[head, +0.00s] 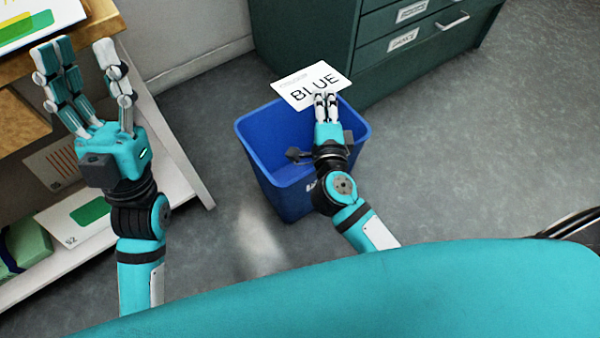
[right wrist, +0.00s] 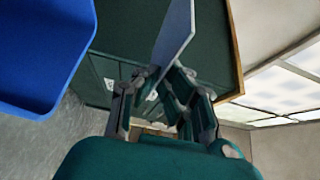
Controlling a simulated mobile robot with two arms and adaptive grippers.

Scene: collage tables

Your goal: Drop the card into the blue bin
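The white card (head: 311,84), printed "BLUE", is above the far rim of the blue bin (head: 268,133) in the head view. My right gripper (head: 325,98) is shut on the card's near edge. In the right wrist view the card (right wrist: 174,38) shows nearly edge-on between the fingers of my right gripper (right wrist: 163,82), and the bin (right wrist: 40,50) is at the upper left. My left gripper (head: 82,55) is open and empty, near the wooden table at the left.
A dark green drawer cabinet (head: 300,40) with labels stands behind the bin. A wooden table (head: 95,25) and a white shelf (head: 175,150) with cards are at the left. Grey floor (head: 480,140) is clear to the right.

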